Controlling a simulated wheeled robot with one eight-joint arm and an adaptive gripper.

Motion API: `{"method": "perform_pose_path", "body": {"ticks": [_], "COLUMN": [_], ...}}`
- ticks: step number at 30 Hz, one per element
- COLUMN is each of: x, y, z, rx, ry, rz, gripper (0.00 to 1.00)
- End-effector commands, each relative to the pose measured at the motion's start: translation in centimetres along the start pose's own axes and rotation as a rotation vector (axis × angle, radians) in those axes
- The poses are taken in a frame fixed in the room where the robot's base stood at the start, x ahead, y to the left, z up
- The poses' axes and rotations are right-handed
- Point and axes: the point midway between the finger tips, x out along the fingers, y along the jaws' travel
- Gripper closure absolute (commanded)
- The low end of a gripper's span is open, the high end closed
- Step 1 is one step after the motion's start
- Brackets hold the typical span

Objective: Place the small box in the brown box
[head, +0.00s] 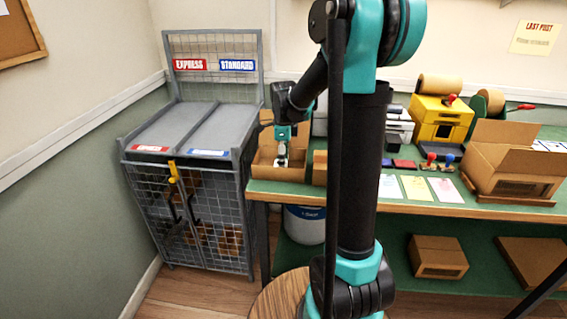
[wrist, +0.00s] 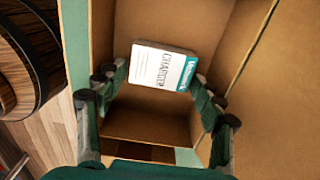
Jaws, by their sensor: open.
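The small box (wrist: 160,70) is white with a teal end and carries the word CHARGER. In the wrist view it shows within the open brown box (wrist: 150,128), between my gripper's fingers, with no clear grip on it. The brown box (head: 274,174) stands at the left end of the table in the head view. My gripper (head: 282,158) points down into it there, and its open fingers (wrist: 160,84) show in the wrist view. The small box is too small in the head view to tell how it rests.
A wire cage (head: 190,215) with Express and Standard chutes stands left of the table. An open carton (head: 515,160) sits at the table's right, near a yellow machine (head: 440,120). Coloured cards (head: 415,187) lie along the table's front.

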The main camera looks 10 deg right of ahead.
Motion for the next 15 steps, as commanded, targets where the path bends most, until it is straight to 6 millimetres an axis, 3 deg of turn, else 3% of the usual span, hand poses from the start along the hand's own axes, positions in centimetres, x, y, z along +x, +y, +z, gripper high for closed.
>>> {"method": "perform_pose_path", "body": {"ticks": [15], "x": [-9.2], "y": [0.0], "z": [0.0], "rx": [0.000], "ry": [0.000], "rz": [0.000], "gripper": [0.32]}}
